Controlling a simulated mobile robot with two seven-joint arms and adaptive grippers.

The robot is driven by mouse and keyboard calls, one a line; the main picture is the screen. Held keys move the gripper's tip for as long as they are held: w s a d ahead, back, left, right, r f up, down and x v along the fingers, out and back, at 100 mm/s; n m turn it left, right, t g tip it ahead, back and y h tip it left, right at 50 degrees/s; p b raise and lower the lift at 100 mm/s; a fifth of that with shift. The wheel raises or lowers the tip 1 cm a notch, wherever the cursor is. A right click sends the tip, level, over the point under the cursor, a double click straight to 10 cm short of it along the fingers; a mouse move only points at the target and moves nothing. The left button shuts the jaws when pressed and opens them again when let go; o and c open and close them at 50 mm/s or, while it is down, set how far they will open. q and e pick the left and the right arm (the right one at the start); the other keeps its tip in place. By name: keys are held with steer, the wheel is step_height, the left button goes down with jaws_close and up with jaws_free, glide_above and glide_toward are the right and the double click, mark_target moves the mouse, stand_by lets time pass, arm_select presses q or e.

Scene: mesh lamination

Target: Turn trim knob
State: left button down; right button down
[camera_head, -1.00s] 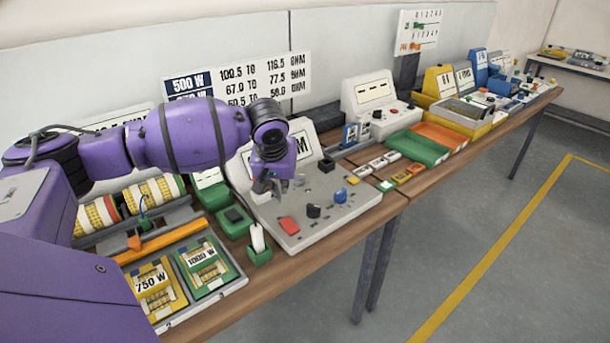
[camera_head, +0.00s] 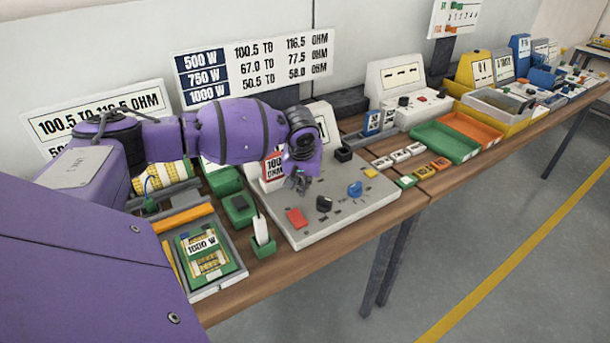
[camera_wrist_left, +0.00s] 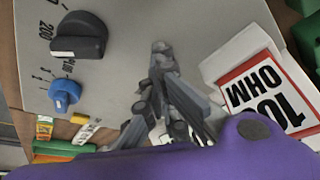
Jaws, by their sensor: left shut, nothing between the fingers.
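A light grey control panel (camera_head: 345,222) lies on the bench. It carries a black knob (camera_head: 323,204) and a smaller-looking blue knob (camera_head: 355,189). In the left wrist view the black knob (camera_wrist_left: 80,33) has a white mark and a printed scale beside it, and the blue knob (camera_wrist_left: 65,96) is near the panel's edge. No label tells me which is the trim knob. My left gripper (camera_head: 300,183) is shut and empty above the panel, behind the black knob. In the wrist view its fingers (camera_wrist_left: 160,50) are together, apart from both knobs.
A red-framed ohm card (camera_wrist_left: 268,95) stands close beside my left gripper. A red button (camera_head: 297,218) is at the panel's front left. A green holder (camera_head: 263,248) with a white piece stands left of the panel. Green and orange trays (camera_head: 445,141) are farther right.

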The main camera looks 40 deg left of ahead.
arm_select(q)
steer(key=shift+w+a+r, duration=0.2)
steer(key=shift+w+a, duration=0.15)
steer(key=shift+w, duration=0.35)
steer(key=shift+w+a+f, duration=0.1)
steer(key=shift+w+a, duration=0.25)
steer(key=shift+w, duration=0.45)
arm_select(e)
steer(key=shift+w+a, duration=0.1)
steer(key=shift+a, duration=0.05)
arm_select(q)
steer(key=shift+s, duration=0.1)
steer(key=shift+w+a+r+p, duration=0.3)
steer(key=shift+p, duration=0.1)
steer(key=shift+w+a, duration=0.1)
steer(key=shift+f, duration=0.25)
arm_select(e)
steer(key=shift+a+r, duration=0.1)
steer(key=shift+r, duration=0.25)
